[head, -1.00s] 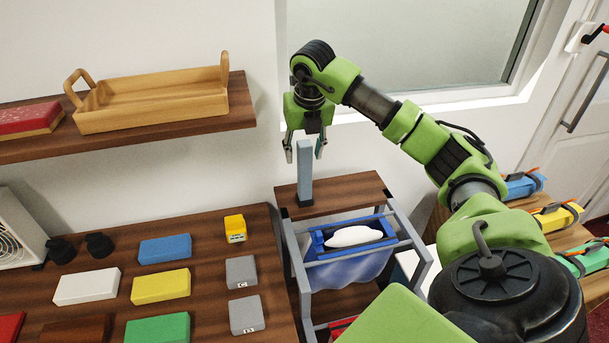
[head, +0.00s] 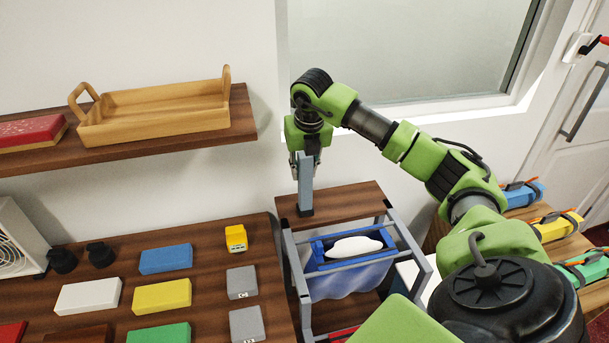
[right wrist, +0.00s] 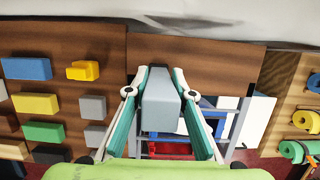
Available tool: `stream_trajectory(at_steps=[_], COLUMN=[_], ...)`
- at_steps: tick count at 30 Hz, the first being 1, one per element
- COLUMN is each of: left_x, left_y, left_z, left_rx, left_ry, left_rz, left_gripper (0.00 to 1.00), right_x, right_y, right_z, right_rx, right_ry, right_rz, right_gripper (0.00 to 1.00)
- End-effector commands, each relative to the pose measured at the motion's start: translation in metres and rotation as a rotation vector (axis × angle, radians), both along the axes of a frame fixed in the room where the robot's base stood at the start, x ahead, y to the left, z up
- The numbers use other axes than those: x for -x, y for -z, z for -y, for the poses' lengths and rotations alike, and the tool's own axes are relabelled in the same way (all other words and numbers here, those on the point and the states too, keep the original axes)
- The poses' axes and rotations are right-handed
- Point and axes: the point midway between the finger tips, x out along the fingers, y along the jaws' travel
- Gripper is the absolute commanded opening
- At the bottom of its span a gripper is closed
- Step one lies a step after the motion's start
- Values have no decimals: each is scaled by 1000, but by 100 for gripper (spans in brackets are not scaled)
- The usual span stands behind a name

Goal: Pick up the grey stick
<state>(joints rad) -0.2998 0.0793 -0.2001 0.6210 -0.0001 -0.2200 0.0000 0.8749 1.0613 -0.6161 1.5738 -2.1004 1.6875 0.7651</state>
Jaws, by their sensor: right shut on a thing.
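The grey stick (head: 306,194) stands upright at the back left corner of the small wheeled-cart-like rack. Its lower end is at a dark cap on the rack's wooden top; I cannot tell whether the two are apart. My right gripper (head: 304,170) points down from above and is shut on the stick's upper part. In the right wrist view, the stick (right wrist: 160,105) shows as a pale grey block between the two green-and-white fingers. The stick's top is hidden by the gripper in the head view. My left gripper is not in view.
The rack (head: 344,200) holds a blue bin (head: 345,280) with a white object (head: 354,247) on top. A counter (head: 210,290) with coloured blocks lies to the left. A shelf (head: 190,138) with a wooden tray (head: 155,125) hangs above. The window wall is close behind.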

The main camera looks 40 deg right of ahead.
Motion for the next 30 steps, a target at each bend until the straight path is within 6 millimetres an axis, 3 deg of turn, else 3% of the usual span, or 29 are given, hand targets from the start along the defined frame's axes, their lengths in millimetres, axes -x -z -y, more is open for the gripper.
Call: stream_trajectory(at_steps=[5,10,18,24,30], left_x=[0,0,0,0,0], left_y=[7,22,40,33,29], left_z=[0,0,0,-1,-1], left_rx=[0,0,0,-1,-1], left_ry=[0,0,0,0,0], left_rz=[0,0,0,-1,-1], left_gripper=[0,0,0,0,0], right_x=[-1,-2,52,95,119], right_y=[-8,-30,-95,-118,-128], right_z=[0,0,-24,-44,-56], right_rx=[-1,-1,5,5,2], right_ry=[0,0,-2,0,-1], right_rz=[3,9,8,4,2], right_gripper=[0,0,0,0,0])
